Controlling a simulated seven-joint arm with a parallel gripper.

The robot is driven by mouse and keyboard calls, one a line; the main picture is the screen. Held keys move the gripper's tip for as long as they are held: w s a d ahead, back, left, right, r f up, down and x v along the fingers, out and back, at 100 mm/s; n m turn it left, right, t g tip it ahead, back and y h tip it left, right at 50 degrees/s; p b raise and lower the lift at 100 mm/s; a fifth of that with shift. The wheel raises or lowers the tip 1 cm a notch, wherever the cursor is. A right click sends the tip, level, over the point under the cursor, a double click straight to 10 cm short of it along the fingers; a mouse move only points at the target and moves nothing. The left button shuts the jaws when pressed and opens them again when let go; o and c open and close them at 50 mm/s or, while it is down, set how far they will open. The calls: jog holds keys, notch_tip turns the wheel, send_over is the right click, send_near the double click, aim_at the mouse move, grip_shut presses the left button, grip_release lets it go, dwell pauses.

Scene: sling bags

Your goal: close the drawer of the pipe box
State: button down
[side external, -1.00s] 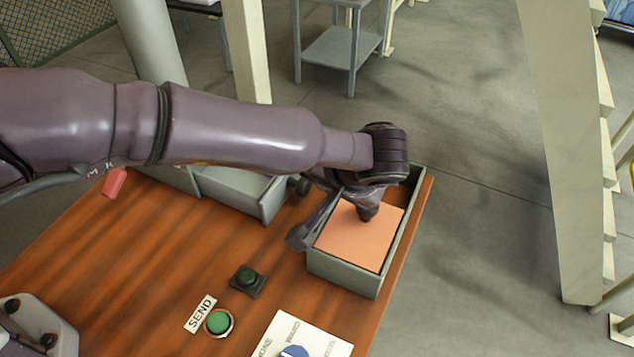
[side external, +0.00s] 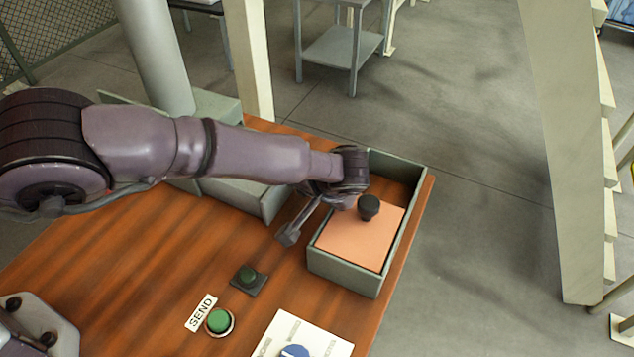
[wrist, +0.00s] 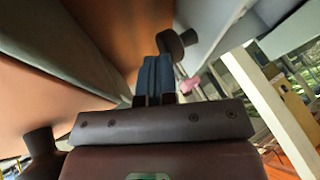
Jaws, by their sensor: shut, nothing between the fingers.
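The pipe box (side external: 218,106) is grey-green and stands at the back left of the wooden table, partly hidden behind my arm. Its drawer (side external: 268,206) sticks out toward the right, and its knob is hidden by my arm in the side view. In the wrist view a dark round knob (wrist: 177,42) shows on a grey panel, just beyond the fingertips. My gripper (wrist: 156,68) is shut and empty, close to this knob. I cannot tell whether they touch.
A grey-green box (side external: 342,275) with an orange lid (side external: 362,238) and black knob (side external: 369,207) stands right of my wrist.

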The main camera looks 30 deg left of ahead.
jog(key=a, duration=1.5)
jog(key=shift+a, duration=0.2)
jog(key=v, duration=1)
jog(key=s+a+r+h, duration=0.2)
jog(key=s+a+r, duration=0.6)
jog(key=s+r, duration=0.3)
jog(key=s+a+r+h, duration=0.3)
jog(key=s+a+r, duration=0.5)
jog(key=s, duration=0.6)
notch_tip(320, 180, up, 3)
jog(key=shift+f+m+t+h, duration=0.1)
jog(key=shift+m+t+h, duration=0.2)
jog(key=shift+m+t, duration=0.1)
